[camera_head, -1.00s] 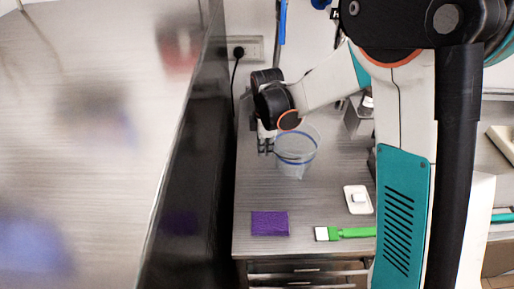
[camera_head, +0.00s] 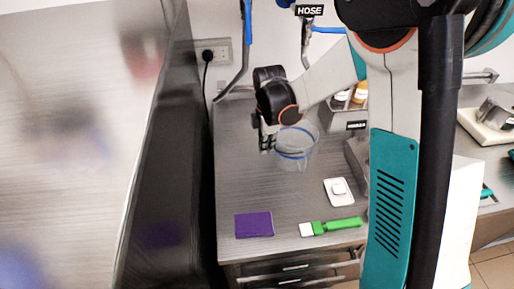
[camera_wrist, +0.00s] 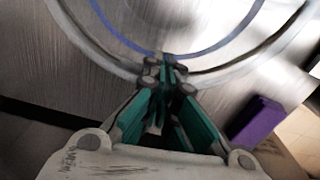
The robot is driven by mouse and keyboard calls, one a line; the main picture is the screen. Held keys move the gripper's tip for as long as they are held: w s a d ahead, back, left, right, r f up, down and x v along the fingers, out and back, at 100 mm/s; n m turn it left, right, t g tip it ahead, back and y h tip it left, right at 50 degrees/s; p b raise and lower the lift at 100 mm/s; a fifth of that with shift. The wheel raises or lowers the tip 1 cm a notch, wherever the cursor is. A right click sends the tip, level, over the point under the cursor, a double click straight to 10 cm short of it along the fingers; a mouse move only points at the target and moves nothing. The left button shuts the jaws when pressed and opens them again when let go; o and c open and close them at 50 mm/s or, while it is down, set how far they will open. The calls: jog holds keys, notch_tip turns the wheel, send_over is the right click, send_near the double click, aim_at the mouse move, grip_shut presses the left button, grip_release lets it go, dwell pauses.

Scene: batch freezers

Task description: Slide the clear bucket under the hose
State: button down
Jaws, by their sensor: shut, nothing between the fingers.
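The clear bucket (camera_head: 297,152), with a blue ring round it, stands on the grey counter below and right of my wrist. In the wrist view the bucket (camera_wrist: 215,68) fills the top as large round outlines with a blue arc. My gripper (camera_head: 266,143) is shut and empty at the bucket's left side. In the wrist view its teal fingertips (camera_wrist: 166,62) meet at the bucket's near edge; I cannot tell if they touch it. A blue hose (camera_head: 247,25) hangs on the wall behind, and another blue piece shows by the sign reading HOSE (camera_head: 310,10).
A dark appliance side (camera_head: 165,190) borders the left.

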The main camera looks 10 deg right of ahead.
jog(key=shift+a, duration=0.1)
jog(key=shift+a, duration=0.3)
jog(key=a, duration=0.2)
jog(key=shift+s+a, duration=0.15)
jog(key=shift+a, duration=0.2)
notch_tip(320, 180, up, 10)
jog(key=p, duration=0.2)
jog(key=f+h, duration=0.1)
jog(key=f, duration=0.3)
jog(key=f+h+b, duration=0.1)
jog(key=f, duration=0.4)
jog(key=f+h+b, duration=0.1)
jog(key=f, duration=0.4)
jog(key=shift+s+a, duration=0.15)
jog(key=shift+a, duration=0.25)
jog(key=d, duration=0.3)
jog(key=shift+d+f, duration=0.1)
jog(key=shift+f, duration=0.05)
jog(key=shift+d+b, duration=0.35)
jog(key=shift+d, duration=0.1)
